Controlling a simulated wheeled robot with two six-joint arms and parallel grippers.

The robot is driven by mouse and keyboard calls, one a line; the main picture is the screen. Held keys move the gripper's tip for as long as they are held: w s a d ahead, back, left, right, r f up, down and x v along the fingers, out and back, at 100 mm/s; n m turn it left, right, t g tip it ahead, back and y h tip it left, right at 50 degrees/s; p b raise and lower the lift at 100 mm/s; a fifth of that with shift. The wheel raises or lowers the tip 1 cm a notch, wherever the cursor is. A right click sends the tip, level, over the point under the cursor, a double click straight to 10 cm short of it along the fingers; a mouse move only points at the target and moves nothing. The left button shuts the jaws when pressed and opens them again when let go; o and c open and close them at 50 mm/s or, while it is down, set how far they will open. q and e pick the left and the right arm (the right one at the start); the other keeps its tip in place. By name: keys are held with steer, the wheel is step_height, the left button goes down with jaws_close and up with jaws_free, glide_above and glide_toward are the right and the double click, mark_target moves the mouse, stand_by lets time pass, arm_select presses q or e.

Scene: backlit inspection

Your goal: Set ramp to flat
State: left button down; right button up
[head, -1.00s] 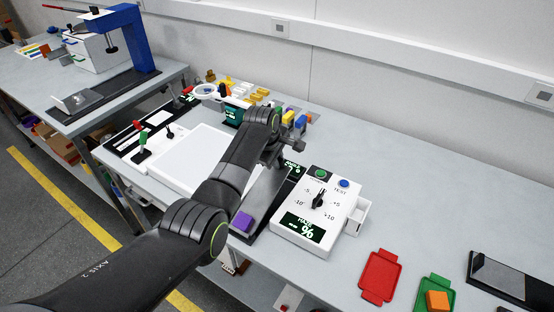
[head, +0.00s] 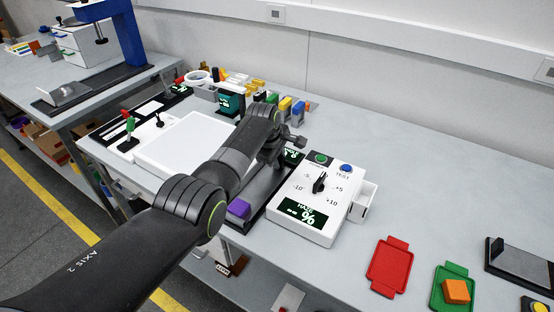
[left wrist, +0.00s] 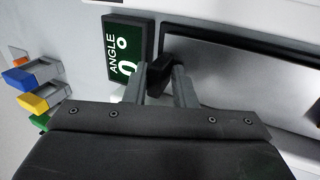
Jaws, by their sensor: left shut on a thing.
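The ramp is a grey metal plate (head: 263,186) on a black base, beside the white tester box. A purple block (head: 239,208) sits at its near end. The plate also fills the right of the left wrist view (left wrist: 235,70). My left gripper (head: 273,160) is at the ramp's far end. In the left wrist view its fingers (left wrist: 164,80) are shut on a small black handle (left wrist: 160,70) at the plate's edge. A dark ANGLE display (left wrist: 128,48) is beside it, with its number partly hidden by the gripper. My right gripper is not in view.
The white haze tester (head: 318,203) with a dial and buttons stands just right of the ramp. A white light panel (head: 185,145) lies left of my arm. Several coloured blocks stand behind. A red tray (head: 390,267) and a green tray (head: 440,293) lie at right.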

arm_select(q)
steer(key=shift+w+d+r, duration=0.1)
steer(key=shift+d+r, duration=0.05)
steer(key=shift+r, duration=0.05)
steer(key=c, duration=1.6)
jaws_free()
steer(key=shift+o, duration=0.8)
steer(key=shift+w+d+f, duration=0.1)
steer(key=shift+w+f, duration=0.05)
